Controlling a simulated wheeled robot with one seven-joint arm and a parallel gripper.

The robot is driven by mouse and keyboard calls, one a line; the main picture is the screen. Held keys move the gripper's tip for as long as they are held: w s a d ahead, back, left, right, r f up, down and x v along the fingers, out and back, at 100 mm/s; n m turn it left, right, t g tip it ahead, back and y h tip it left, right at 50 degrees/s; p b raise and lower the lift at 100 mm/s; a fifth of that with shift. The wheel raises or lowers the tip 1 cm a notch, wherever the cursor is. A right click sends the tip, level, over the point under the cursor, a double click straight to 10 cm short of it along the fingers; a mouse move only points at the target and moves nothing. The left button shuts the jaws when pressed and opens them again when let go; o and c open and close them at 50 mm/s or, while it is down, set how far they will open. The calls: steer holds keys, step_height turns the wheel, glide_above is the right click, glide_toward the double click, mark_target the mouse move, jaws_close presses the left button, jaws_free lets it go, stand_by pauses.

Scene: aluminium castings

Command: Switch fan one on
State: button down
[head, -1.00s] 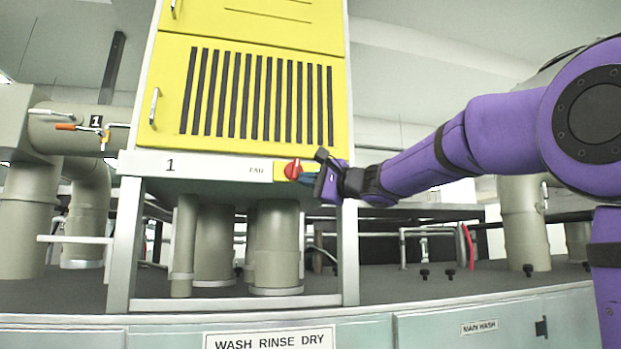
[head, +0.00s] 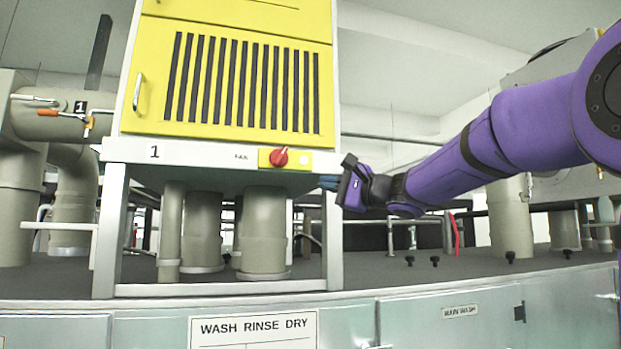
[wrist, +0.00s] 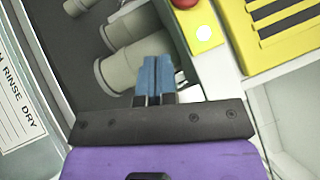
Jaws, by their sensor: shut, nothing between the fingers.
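The fan switch is a red rotary knob (head: 279,157) on a yellow plate at the right end of the white strip (head: 200,155), which is marked 1 and has a small label that seems to read FAN. The knob's handle is tilted, running from lower left to upper right. In the wrist view, part of the red knob (wrist: 184,3) shows at the top edge, beside a pale round spot on the yellow plate. My gripper (head: 328,183) is to the right of and below the knob, apart from it. Its blue fingers (wrist: 155,78) are shut with nothing between them.
The yellow cabinet (head: 240,85) with black slots stands above the strip on a metal frame (head: 110,230). Grey pipes (head: 264,235) stand under it. Orange-handled valves (head: 48,112) are on the left pipe.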

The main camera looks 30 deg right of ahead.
steer(key=v, duration=0.3)
steer(key=shift+s+f, duration=0.25)
stand_by(0.4)
steer(key=s+a+f+n+g+h, duration=0.1)
steer(key=s+a+f+n+g, duration=0.4)
steer(key=f, duration=0.3)
steer(key=s+a+f+n+g+h, duration=0.2)
steer(key=s+a+f+g, duration=0.2)
steer(key=s+a+f, duration=0.3)
steer(key=s+d+f+n+g+h, duration=0.1)
steer(key=s+d+f+n+h, duration=0.1)
steer(key=s+f, duration=0.5)
steer(key=s+d+f+n+g+h, duration=0.2)
steer(key=s+f+n+h, duration=0.2)
steer(key=f, duration=0.5)
steer(key=shift+s+d+f+n+h, duration=0.4)
steer(key=shift+s+h, duration=0.7)
steer(key=shift+s, duration=0.35)
